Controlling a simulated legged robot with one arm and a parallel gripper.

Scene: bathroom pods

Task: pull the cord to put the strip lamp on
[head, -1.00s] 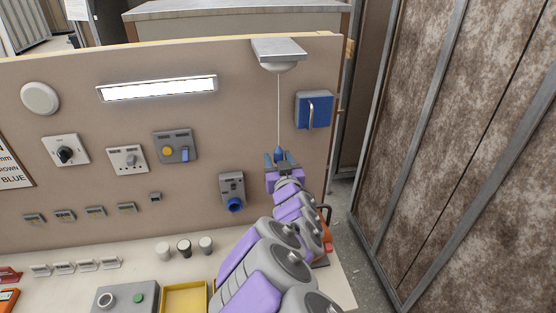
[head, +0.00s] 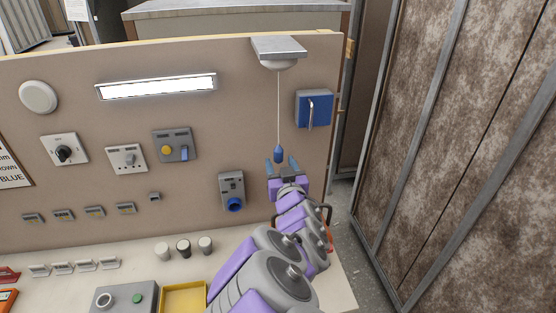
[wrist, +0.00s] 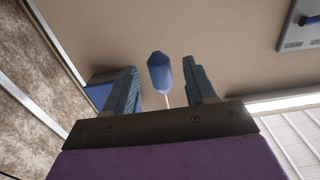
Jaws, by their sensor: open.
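The cord (head: 278,108) hangs from a ceiling-style switch (head: 279,55) on a metal bracket at the top right of the board. Its blue pull (head: 278,154) hangs at the lower end. My gripper (head: 281,164) is open just below the pull, with its blue fingers apart. In the wrist view the pull (wrist: 160,73) shows between the two fingers (wrist: 163,88), with clear gaps on both sides, and neither finger touches it. The strip lamp (head: 157,88) on the board is bright white and looks lit.
A blue box with a handle (head: 314,110) is on the board right of the cord. A grey socket with a blue round outlet (head: 232,192) is to the left. Switches and a yellow tray (head: 184,298) lie further left. A brown panel wall stands at right.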

